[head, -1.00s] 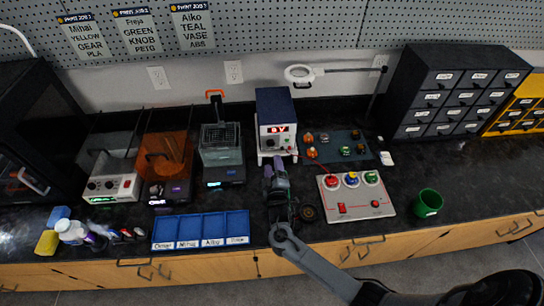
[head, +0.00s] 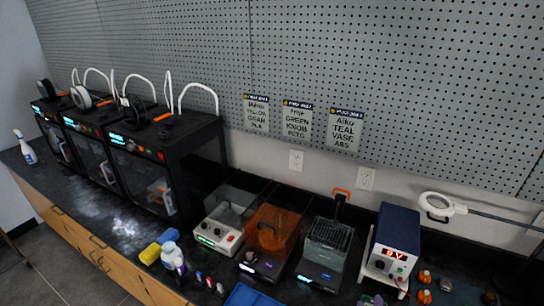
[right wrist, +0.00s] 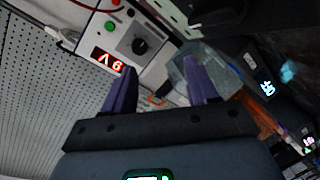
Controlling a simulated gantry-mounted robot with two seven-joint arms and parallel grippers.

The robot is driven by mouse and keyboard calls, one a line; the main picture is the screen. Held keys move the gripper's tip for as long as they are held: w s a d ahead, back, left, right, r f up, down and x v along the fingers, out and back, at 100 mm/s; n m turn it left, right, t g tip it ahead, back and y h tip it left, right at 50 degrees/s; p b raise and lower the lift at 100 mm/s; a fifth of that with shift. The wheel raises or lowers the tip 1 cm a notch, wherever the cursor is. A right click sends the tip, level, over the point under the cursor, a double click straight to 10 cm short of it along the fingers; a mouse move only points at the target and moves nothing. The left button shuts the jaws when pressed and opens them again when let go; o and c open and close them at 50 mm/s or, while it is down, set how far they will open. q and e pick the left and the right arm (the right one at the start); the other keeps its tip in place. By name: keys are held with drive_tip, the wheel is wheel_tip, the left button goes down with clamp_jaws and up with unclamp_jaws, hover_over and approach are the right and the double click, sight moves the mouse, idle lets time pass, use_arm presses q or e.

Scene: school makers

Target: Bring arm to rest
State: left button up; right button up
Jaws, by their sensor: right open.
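My right gripper (right wrist: 162,78) shows in the right wrist view with its two purple fingers spread apart and nothing between them. In that view the power supply's front panel, with a red lit display and a black knob, lies just beyond the fingertips. In the head view only a small purple bit of the right gripper (head: 372,299) shows at the bottom edge, below the blue-topped power supply (head: 391,245). The rest of my right arm is out of frame there. My left gripper is in neither view.
Black 3D printers (head: 165,160) stand along the bench at left. An orange-lided unit (head: 270,230), a white-fronted heater box (head: 218,235) and a basket unit (head: 328,245) stand left of the supply. A magnifier lamp (head: 437,207) reaches in from the right. The blue tray (head: 250,296) is cut off below.

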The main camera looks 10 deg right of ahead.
drive_tip(key=s+a+y, duration=0.1)
drive_tip(key=s+a+f+g+y, duration=0.1)
drive_tip(key=s, duration=0.1)
drive_tip(key=s+a+m+g+y, duration=0.1)
drive_tip(key=shift+s+a+f, duration=0.25)
drive_tip(key=shift+a+f, duration=0.05)
drive_tip(key=shift+a, duration=0.05)
drive_tip(key=s+a+r+g+y, duration=0.2)
drive_tip(key=s+a+g, duration=0.1)
drive_tip(key=s, duration=0.5)
drive_tip(key=s+a+r+m+g+y, duration=0.1)
drive_tip(key=s+a+r+g, duration=0.15)
drive_tip(key=s, duration=0.65)
drive_tip(key=s+a+r+g+y, duration=0.1)
drive_tip(key=s+a+g+y, duration=0.15)
drive_tip(key=s, duration=0.55)
wheel_tip(320, 180, up, 25)
drive_tip(key=p, duration=2.5)
drive_tip(key=shift+w+a, duration=0.15)
drive_tip(key=shift+w, duration=0.25)
drive_tip(key=shift+h, duration=0.25)
